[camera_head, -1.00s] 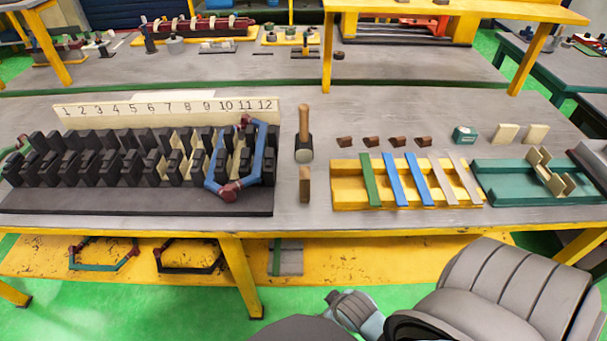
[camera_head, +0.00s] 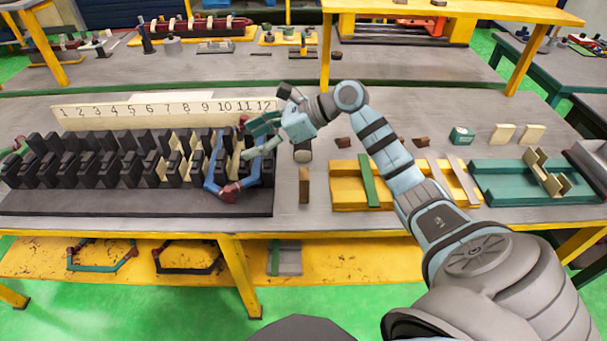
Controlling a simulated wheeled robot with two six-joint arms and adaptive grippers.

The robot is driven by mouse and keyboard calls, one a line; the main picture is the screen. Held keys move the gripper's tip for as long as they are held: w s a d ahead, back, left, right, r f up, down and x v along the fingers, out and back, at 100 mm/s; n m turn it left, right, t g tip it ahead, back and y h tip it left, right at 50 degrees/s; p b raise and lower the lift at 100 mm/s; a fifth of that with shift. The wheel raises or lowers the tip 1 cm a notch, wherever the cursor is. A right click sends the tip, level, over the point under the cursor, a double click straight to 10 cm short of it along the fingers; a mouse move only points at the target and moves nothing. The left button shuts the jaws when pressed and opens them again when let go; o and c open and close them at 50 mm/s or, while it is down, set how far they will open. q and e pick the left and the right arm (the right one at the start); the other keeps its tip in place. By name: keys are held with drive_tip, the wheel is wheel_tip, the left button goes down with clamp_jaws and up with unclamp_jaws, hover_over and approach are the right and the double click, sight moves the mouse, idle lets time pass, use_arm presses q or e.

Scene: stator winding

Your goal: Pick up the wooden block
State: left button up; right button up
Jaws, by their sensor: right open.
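The wooden block (camera_head: 304,186) is a small brown upright block on the bench, between the black slotted stator fixture and the yellow tray. My right gripper (camera_head: 252,138) reaches in from the right and is open. It is above the right end of the stator fixture (camera_head: 130,203), close to the blue coil (camera_head: 212,168), up and to the left of the block. It looks empty and apart from the block; whether it touches the coil I cannot tell. My left gripper is not in view.
The yellow tray (camera_head: 345,198) with coloured strips is to the right, partly hidden by my right arm. A green tray (camera_head: 500,185) lies further right. Small brown wedges (camera_head: 421,141) lie behind the yellow tray.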

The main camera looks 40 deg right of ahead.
drive_tip(key=s+d+f+g+h, duration=0.2)
drive_tip(key=d+g+h, duration=0.1)
drive_tip(key=d, duration=0.5)
drive_tip(key=g+h, duration=0.2)
drive_tip(key=h, duration=0.1)
approach(306, 174)
drive_tip(key=shift+n, duration=0.3)
drive_tip(key=b+x, duration=0.2)
drive_tip(key=b, duration=0.1)
drive_tip(key=b+x, duration=0.2)
drive_tip(key=b, duration=0.1)
drive_tip(key=shift+d+f, duration=0.2)
drive_tip(key=shift+f, duration=0.05)
drive_tip(key=x, duration=0.6)
drive_tip(key=shift+a+f, duration=0.3)
drive_tip(key=shift+a, duration=0.05)
drive_tip(key=shift+w, duration=0.2)
clamp_jaws()
